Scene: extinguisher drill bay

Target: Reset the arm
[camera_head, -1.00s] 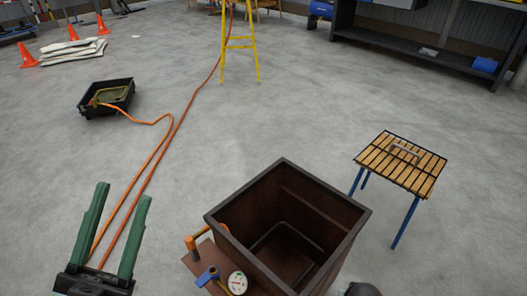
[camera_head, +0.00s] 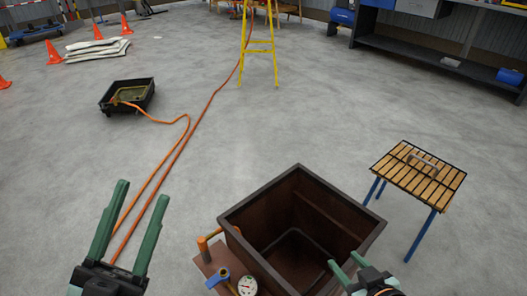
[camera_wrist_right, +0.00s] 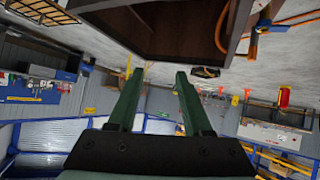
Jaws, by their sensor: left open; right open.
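My left gripper (camera_head: 133,225) is at the lower left in the head view, its two green fingers apart with nothing between them. My right gripper (camera_head: 342,268) shows at the bottom, by the near right side of a dark brown open box (camera_head: 232,222). In the right wrist view its green fingers (camera_wrist_right: 164,88) are spread and empty, and the box (camera_wrist_right: 160,28) is at the top. Whether the right gripper touches the box I cannot tell.
An orange handle (camera_head: 205,240), a blue valve (camera_head: 218,277) and a gauge (camera_head: 247,286) sit beside the box. A slatted table (camera_head: 410,180) stands right.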

